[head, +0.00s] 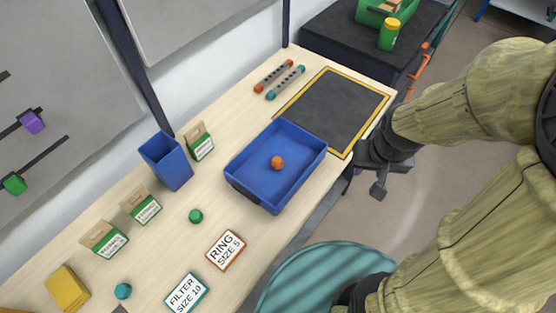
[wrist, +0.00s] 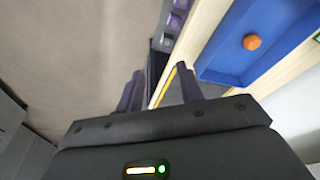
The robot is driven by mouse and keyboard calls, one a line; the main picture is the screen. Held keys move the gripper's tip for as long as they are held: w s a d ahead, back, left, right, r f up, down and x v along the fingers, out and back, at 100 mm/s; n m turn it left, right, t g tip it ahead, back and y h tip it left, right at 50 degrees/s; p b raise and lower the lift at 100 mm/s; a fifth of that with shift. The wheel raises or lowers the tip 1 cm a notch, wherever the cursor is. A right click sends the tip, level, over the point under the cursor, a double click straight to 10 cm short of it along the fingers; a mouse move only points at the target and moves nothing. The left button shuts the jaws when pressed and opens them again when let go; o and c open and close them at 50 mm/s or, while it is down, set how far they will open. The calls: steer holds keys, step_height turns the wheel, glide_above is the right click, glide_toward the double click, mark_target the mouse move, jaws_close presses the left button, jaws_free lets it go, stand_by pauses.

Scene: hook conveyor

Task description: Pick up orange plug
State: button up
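The orange plug (head: 278,162) is a small rounded piece lying on the floor of the blue tray (head: 247,196) on the wooden table. It also shows in the wrist view (wrist: 252,42), at the upper right inside the blue tray. My gripper (wrist: 159,78) is open, with its two dark fingers apart and nothing between them. In the head view my gripper (head: 378,188) hangs beyond the table's right edge, to the right of the tray and apart from the plug.
A black mat (head: 333,107) with a yellow border lies right of the tray. A blue bin (head: 167,163) stands behind it. A green plug (head: 195,216), a teal plug (head: 123,291) and a RING SIZE 5 card (head: 226,250) lie to the left. A teal round stool (head: 315,280) stands in front.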

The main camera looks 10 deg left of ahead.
steer(key=o, duration=0.4)
steer(key=shift+s, duration=0.1)
steer(key=shift+c, duration=0.2)
steer(key=shift+o, duration=0.3)
steer(key=shift+w+a+r, duration=0.2)
steer(key=shift+a, duration=0.15)
steer(key=w+a+n+g+p, duration=0.1)
steer(key=w+a+n+p, duration=0.1)
steer(key=a, duration=0.5)
steer(key=w+a+n+p, duration=0.3)
steer(key=w+a, duration=0.2)
steer(key=a, duration=0.2)
steer(key=w+a+r+n+g+p, duration=0.1)
steer(key=w+a+n+p, duration=0.1)
steer(key=a, duration=0.5)
steer(key=shift+w+n+g+p, duration=0.3)
steer(key=shift+w+p, duration=0.2)
steer(key=shift+w, duration=0.3)
steer(key=shift+a, duration=0.1)
steer(key=p, duration=0.3)
glide_above(278, 158)
step_height(278, 158, down, 12)
steer(key=shift+f, duration=0.1)
steer(key=shift+b, duration=0.3)
